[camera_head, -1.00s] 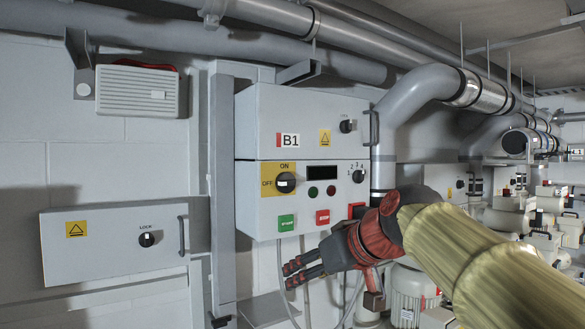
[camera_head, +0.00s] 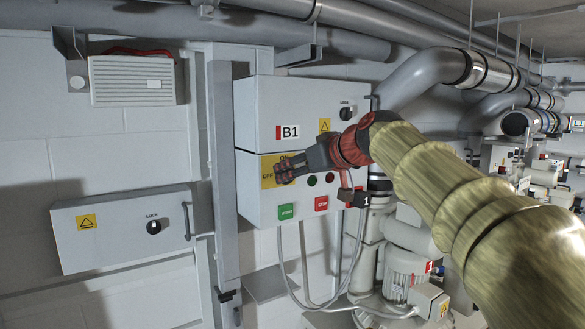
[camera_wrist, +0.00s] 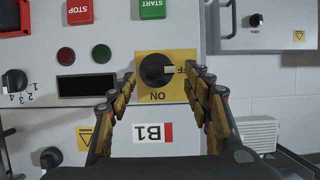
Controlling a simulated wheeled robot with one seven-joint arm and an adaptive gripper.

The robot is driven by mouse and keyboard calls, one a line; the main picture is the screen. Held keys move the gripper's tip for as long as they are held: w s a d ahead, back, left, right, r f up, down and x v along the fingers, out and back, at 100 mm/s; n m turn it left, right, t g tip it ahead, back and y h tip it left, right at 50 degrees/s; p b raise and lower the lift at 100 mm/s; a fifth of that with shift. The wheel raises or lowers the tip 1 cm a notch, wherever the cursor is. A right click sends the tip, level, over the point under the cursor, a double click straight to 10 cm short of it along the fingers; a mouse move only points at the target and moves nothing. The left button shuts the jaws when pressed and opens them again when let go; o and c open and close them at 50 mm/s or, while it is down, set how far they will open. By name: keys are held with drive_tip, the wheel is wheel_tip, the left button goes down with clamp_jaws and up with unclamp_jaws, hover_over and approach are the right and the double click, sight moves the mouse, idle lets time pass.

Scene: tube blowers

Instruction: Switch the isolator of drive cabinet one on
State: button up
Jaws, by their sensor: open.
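The drive cabinet (camera_head: 250,107) labelled B1 hangs on the wall in the head view. Its isolator is a black rotary knob (camera_wrist: 157,70) on a yellow plate (camera_wrist: 150,91) marked ON and OFF. In the wrist view, which is upside down, the knob's white mark points toward OFF. My gripper (camera_head: 283,172) is in front of the yellow plate and hides the knob in the head view. In the wrist view my gripper (camera_wrist: 160,79) is open, with one finger on either side of the knob. I cannot tell whether the fingers touch the knob.
Beside the isolator are a dark display (camera_wrist: 87,86), red and green lamps, a selector knob (camera_wrist: 15,80), a green START button (camera_head: 285,212) and a red STOP button (camera_head: 321,204). A grey post (camera_head: 221,180) and a LOCK box (camera_head: 120,228) stand to the left.

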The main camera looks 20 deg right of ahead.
drive_tip(key=shift+x, duration=0.8)
drive_tip(key=c, duration=0.3)
drive_tip(key=c, duration=0.7)
drive_tip(key=shift+c, duration=0.8)
